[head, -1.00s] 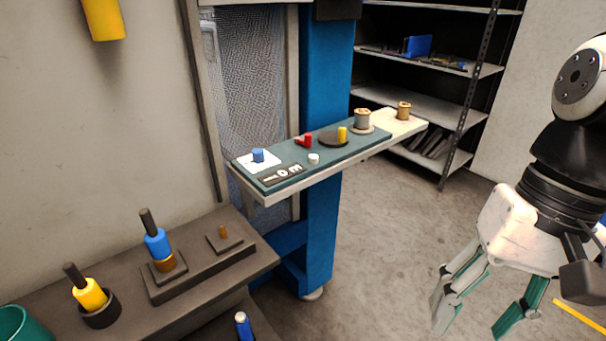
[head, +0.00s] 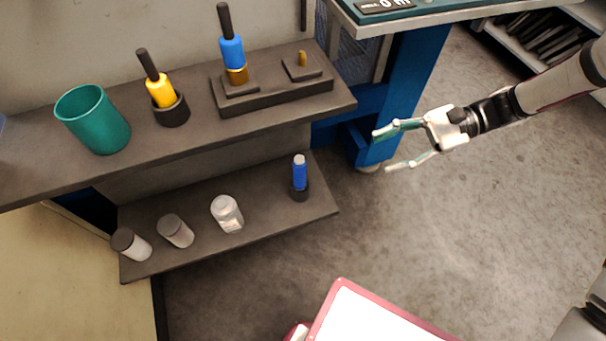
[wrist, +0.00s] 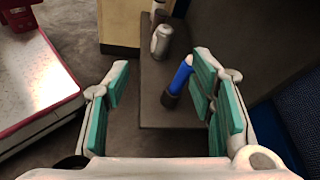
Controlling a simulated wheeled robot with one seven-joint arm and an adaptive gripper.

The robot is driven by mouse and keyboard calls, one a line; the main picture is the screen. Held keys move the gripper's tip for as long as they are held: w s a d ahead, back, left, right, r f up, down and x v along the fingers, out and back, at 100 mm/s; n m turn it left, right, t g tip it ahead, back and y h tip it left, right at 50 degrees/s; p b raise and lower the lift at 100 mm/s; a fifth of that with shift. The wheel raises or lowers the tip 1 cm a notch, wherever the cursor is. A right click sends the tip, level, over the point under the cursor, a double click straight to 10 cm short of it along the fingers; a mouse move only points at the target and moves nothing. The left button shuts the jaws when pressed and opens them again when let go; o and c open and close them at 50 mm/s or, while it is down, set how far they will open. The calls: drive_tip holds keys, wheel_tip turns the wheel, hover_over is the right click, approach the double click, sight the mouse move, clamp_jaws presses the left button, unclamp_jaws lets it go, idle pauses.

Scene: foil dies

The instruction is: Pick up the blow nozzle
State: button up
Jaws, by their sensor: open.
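The blow nozzle, as I take it, is a slim blue piece (head: 299,172) with a pale tip. It stands upright in a small dark holder (head: 300,192) at the right end of the lower shelf. My gripper (head: 382,150) is open and empty, to the right of the nozzle and apart from it, with its fingers pointing left toward the shelf. In the wrist view the blue nozzle (wrist: 180,78) shows beyond the open fingers, nearer the right finger. The dark holder (wrist: 170,98) shows at its base.
A blue post (head: 405,90) stands behind my gripper. A red-edged white surface (head: 375,318) is in front.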

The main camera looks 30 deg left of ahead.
drive_tip(key=w+a+f+m+y+b, duration=0.1)
drive_tip(key=a+f+m+y, duration=0.2)
drive_tip(key=f, duration=0.5)
drive_tip(key=a+f+m+y+b, duration=0.1)
drive_tip(key=a+f+m+y, duration=0.15)
drive_tip(key=f, duration=0.45)
drive_tip(key=b, duration=0.1)
approach(299, 169)
drive_tip(key=s+a+f, duration=0.1)
drive_tip(key=a+f, duration=0.2)
drive_tip(key=a, duration=0.1)
drive_tip(key=shift+t, duration=0.3)
drive_tip(key=shift+r+b+x, duration=0.15)
drive_tip(key=shift+b+x, duration=0.3)
drive_tip(key=shift+x, duration=1.05)
drive_tip(key=shift+r+b+x, duration=0.15)
drive_tip(key=shift+b+x, duration=0.3)
drive_tip(key=shift+x, duration=1.1)
drive_tip(key=shift+w, duration=0.2)
clamp_jaws()
